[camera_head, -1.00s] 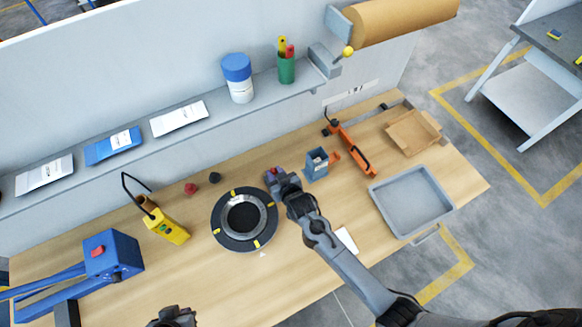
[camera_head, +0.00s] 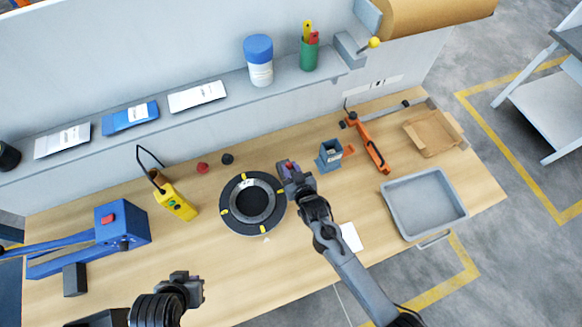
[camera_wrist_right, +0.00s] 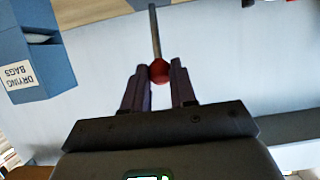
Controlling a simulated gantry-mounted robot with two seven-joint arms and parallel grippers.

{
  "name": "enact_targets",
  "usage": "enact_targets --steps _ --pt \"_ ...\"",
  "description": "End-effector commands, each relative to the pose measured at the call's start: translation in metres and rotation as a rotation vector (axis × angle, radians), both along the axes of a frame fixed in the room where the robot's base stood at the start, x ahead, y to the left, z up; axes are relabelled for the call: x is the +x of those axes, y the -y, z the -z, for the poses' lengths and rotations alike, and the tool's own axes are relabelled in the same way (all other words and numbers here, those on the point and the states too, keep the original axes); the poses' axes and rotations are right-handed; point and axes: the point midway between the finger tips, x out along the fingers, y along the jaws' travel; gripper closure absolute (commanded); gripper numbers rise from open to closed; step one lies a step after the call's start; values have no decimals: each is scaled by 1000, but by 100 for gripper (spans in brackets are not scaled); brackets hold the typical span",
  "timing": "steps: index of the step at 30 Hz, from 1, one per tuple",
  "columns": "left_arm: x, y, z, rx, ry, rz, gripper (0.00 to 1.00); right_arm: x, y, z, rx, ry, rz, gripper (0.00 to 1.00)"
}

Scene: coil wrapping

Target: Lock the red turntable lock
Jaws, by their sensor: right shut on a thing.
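The turntable (camera_head: 229,212) is a black disc with yellow marks and a metal ring, lying on the bench. My right gripper (camera_head: 288,168) is at its right rim. In the right wrist view a red ball knob (camera_wrist_right: 159,72) on a thin metal rod (camera_wrist_right: 154,30) sits between the two fingertips, and the gripper is shut on it. In the head view the fingers mostly hide this red lock, and where its rod is mounted cannot be seen. My left gripper (camera_head: 186,284) is low in the head view, away from the turntable; its jaw gap is unclear.
A blue-grey drying bags box (camera_head: 330,156) stands close right of my right gripper. A yellow control box (camera_head: 176,202), a red button (camera_head: 202,168) and a black button (camera_head: 227,159) are left and behind. A grey tray (camera_head: 467,212) lies right.

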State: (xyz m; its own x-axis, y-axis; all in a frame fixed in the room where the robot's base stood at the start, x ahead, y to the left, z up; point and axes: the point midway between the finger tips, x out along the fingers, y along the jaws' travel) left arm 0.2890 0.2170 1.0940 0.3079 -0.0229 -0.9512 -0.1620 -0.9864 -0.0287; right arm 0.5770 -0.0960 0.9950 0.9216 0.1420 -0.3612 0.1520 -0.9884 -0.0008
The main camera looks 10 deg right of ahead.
Motion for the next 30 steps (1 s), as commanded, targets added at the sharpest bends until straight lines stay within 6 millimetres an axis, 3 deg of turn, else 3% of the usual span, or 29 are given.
enact_targets --steps 1,3,4,9,20,30 --pt "0 0 1 -2 0 -2 100 -6 2 13 -7 -27 1 100" --pt "0 1 1 -2 0 -1 100 -6 2 13 -8 -27 1 100" --pt "0 0 1 -2 0 -1 100 -6 2 13 -7 -27 1 72" --pt "0 0 1 -1 -1 -1 100 -4 2 10 -6 -21 1 49" --pt "-1 -2 1 10 -1 6 100 -5 2 5 -3 -14 1 49" --pt "0 -3 1 12 0 8 100 -46 8 -11 -4 -15 1 49"
